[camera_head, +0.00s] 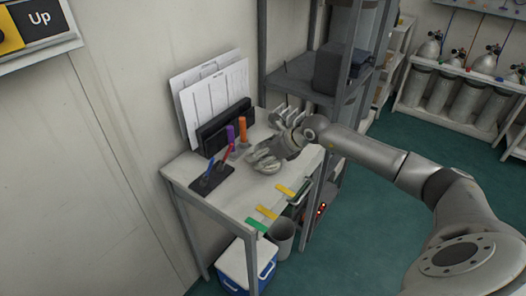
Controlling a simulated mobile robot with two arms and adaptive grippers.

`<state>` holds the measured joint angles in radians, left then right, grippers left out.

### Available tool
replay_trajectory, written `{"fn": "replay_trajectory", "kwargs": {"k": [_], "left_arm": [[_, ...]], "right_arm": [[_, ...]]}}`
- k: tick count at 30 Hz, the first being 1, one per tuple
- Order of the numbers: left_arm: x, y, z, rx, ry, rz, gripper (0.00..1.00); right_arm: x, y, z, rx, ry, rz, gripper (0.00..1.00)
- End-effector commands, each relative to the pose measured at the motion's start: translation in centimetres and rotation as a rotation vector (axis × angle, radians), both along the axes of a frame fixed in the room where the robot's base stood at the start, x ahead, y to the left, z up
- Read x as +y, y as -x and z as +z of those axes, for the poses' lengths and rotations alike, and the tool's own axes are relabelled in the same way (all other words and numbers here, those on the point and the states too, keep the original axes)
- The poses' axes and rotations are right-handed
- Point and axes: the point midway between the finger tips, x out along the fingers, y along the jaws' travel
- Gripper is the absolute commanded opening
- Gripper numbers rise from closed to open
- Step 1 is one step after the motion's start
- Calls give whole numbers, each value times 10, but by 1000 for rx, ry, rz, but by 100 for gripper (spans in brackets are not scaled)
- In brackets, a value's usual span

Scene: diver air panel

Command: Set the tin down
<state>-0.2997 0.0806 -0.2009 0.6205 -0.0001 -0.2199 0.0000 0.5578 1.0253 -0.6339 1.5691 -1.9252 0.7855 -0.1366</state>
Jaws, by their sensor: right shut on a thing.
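My right gripper (262,152) reaches in from the right over the white-topped table (233,200). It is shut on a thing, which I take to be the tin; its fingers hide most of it. A small grey shape (238,152) shows at the left of the fingers, with a purple marker (230,133) and an orange marker (242,129) standing up behind it. I cannot tell whether this shape is part of the tin, or whether the tin touches the tabletop. My left gripper is not in view.
Papers (212,95) and a black rack (224,126) are at the back. Yellow and green tags (257,225) lie along the front edge. A grey shelf (300,75) rises behind. The front middle tabletop is clear.

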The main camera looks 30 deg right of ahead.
Motion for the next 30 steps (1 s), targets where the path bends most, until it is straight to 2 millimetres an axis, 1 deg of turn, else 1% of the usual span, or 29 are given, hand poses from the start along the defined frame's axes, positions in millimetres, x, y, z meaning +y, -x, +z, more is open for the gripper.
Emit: {"fn": "replay_trajectory", "kwargs": {"k": [3,6,7,12,22,25,28,30], "left_arm": [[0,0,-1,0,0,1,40],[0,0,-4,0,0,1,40],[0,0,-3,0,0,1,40],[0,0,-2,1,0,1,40],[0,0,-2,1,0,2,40],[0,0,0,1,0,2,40],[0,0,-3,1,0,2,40],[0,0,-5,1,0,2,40]], "right_arm": [[0,-1,1,-3,0,0,15],[0,-1,-2,-2,0,-1,15],[0,0,-2,0,0,0,76],[0,0,-1,0,0,0,97],[0,0,-1,0,0,0,97],[-1,0,2,0,1,-1,97],[-5,7,7,0,3,-1,97],[-8,15,15,0,4,-1,97]]}}
